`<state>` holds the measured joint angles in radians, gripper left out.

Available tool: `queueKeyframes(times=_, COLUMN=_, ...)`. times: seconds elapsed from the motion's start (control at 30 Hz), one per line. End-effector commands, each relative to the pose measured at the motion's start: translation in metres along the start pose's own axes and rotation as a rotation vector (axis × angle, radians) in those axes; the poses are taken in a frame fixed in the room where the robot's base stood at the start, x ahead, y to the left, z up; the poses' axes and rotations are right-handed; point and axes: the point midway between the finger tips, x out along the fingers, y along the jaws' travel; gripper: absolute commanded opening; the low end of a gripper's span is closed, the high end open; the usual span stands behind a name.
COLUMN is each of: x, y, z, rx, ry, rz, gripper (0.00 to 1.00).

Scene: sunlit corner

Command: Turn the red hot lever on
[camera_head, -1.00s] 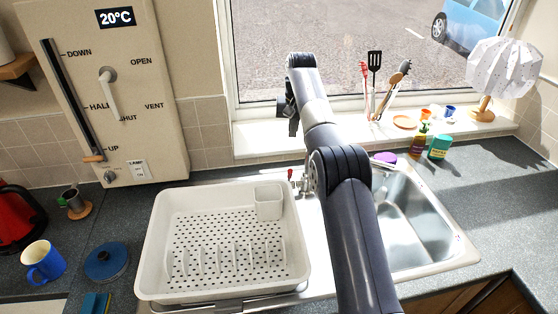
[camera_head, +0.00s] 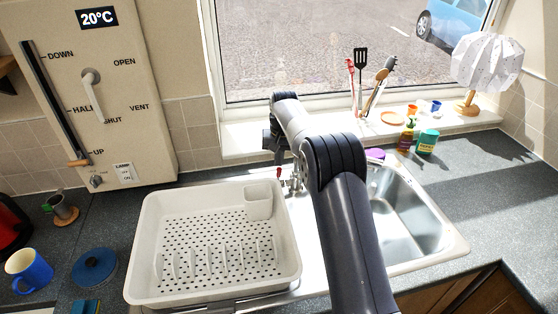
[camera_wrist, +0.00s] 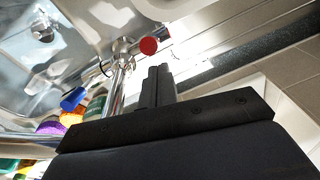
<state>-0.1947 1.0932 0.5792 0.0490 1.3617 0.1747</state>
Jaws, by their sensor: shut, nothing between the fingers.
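The tap (camera_head: 293,182) stands behind the sink, between the drying rack and the basin. Its red hot lever (camera_head: 279,171) shows as a small red tip just below my gripper (camera_head: 279,158). In the wrist view the red lever's round end (camera_wrist: 148,46) is close beyond my fingertips (camera_wrist: 159,72), with a small gap in the picture; whether they touch I cannot tell. My gripper is shut and empty. The blue lever (camera_wrist: 73,98) is on the tap's other side, to the left in the wrist view. My arm hides part of the tap in the head view.
A white drying rack (camera_head: 150,235) is left of the tap, and the steel sink basin (camera_head: 405,215) is right. The windowsill (camera_head: 335,128) behind holds utensils and a lamp (camera_head: 487,62). A purple item (camera_head: 375,154) and bottles stand behind the basin.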

Motion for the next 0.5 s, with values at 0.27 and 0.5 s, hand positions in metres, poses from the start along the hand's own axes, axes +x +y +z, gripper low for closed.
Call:
queueKeyframes(times=0.27, x=0.0017, y=0.0001, z=0.0081, rx=0.000, ry=0.000, rz=0.000, gripper=0.00)
queueKeyframes(times=0.5, x=0.0019, y=0.0002, z=0.0083, rx=0.000, ry=0.000, rz=0.000, gripper=0.00)
